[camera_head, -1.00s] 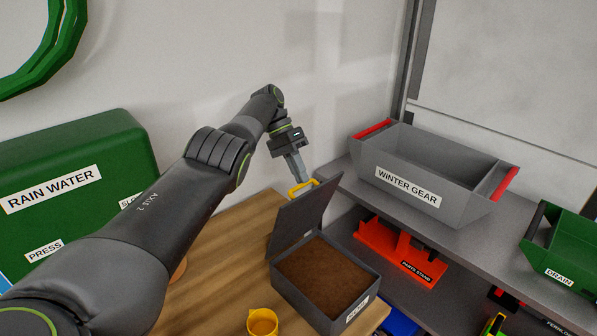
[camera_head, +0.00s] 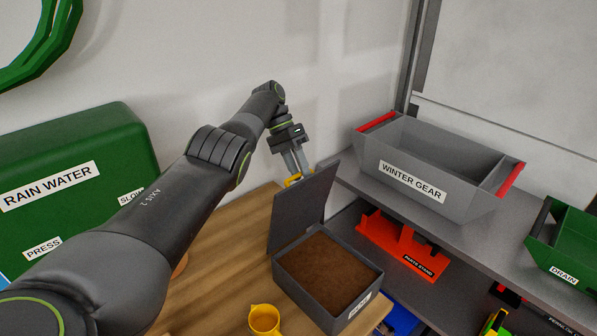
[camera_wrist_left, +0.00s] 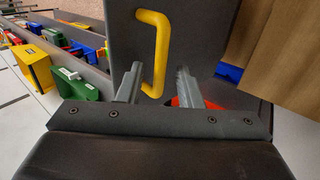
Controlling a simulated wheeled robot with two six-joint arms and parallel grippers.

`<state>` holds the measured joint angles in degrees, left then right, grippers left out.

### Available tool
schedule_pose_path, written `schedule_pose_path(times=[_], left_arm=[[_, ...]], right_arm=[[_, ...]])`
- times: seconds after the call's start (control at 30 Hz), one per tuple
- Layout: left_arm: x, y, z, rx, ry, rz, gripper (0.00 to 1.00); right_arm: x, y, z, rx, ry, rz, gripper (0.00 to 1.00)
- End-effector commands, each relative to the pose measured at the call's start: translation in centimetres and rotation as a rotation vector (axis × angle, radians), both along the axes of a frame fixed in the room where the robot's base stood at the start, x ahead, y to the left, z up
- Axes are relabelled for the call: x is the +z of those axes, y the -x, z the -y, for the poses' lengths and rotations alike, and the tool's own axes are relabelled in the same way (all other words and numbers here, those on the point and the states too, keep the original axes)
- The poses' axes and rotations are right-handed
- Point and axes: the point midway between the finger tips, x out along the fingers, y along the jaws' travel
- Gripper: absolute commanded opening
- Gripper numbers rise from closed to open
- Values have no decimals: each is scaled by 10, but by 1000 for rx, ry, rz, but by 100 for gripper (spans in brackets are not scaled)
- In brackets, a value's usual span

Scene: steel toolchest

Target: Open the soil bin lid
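The dark grey soil bin (camera_head: 313,311) stands on the wooden table, filled with brown soil (camera_head: 327,272). Its lid (camera_head: 303,212) stands up steeply at the bin's back edge, so the bin is open. The lid's yellow handle (camera_head: 292,180) is on the lid's far face and mostly hidden in the head view; it shows whole in the left wrist view (camera_wrist_left: 162,50). My left gripper (camera_head: 297,170) is behind the lid at the handle. Its fingers (camera_wrist_left: 160,88) are apart, with the handle's end between them and gaps on both sides. My right gripper is not in view.
A yellow cup (camera_head: 264,320) stands on the wooden table (camera_head: 213,262) left of the bin. The grey shelf (camera_head: 438,226) at right holds the winter gear bin (camera_head: 422,186) and green drain bin (camera_head: 563,262). A red parts stand (camera_head: 401,250) is below. The green rain water tank (camera_head: 75,150) is at left.

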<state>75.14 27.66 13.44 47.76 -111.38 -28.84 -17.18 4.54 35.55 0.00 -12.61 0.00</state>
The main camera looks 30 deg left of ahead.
Motion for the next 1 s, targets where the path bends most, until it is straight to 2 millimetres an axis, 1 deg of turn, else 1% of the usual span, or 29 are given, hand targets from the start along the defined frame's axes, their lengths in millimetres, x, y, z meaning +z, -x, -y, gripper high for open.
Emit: schedule_pose_path(times=[0.03,0.07,0.2,0.4,0.53,0.7,1.0], left_arm=[[10,0,0,-1,-1,3,33],[14,0,0,0,-2,4,33],[50,1,0,-2,-2,2,33],[71,1,0,0,-2,-1,33],[81,1,1,0,-3,-1,33],[87,1,1,0,-3,-2,33],[88,1,1,0,-3,-2,33]], right_arm=[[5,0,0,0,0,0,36],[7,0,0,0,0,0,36],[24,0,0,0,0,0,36],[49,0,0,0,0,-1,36],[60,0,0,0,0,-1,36],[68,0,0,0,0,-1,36],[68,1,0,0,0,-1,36]])
